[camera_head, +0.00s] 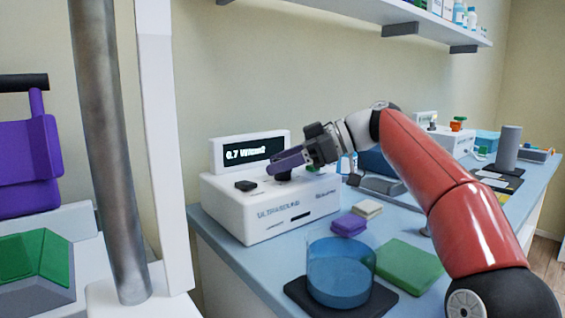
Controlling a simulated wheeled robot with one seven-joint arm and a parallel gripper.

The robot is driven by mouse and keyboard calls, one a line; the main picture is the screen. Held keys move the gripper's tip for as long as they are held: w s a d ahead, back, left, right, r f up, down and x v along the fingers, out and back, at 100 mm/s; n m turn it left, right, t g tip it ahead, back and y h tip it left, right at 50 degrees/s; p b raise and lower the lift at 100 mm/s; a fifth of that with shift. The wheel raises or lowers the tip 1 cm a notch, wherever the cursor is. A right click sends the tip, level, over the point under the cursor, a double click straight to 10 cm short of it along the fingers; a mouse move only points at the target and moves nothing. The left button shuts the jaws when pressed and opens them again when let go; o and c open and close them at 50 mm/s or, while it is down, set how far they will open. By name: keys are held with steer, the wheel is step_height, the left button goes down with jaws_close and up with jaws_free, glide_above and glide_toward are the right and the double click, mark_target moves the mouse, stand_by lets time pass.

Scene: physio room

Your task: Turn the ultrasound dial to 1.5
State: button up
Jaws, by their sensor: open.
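The white ultrasound unit (266,222) stands on the blue counter. Its raised display (251,150) reads about 0.7, with small blurred unit text after it. My gripper (283,168) reaches in from the right over the unit's top, its purple fingers at the dark dial (283,176). The fingers are open and hide most of the dial. I cannot tell whether they touch it or stand around it. A black button or knob (246,185) sits on the top, left of the dial.
A clear beaker of blue liquid (340,272) stands on a dark mat in front of the unit, near a green cloth (408,266) and purple and cream blocks (348,224). A grey cylinder (507,148) stands farther right. A shelf (425,22) hangs above.

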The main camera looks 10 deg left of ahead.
steer(key=c, duration=1)
steer(key=shift+o, duration=0.2)
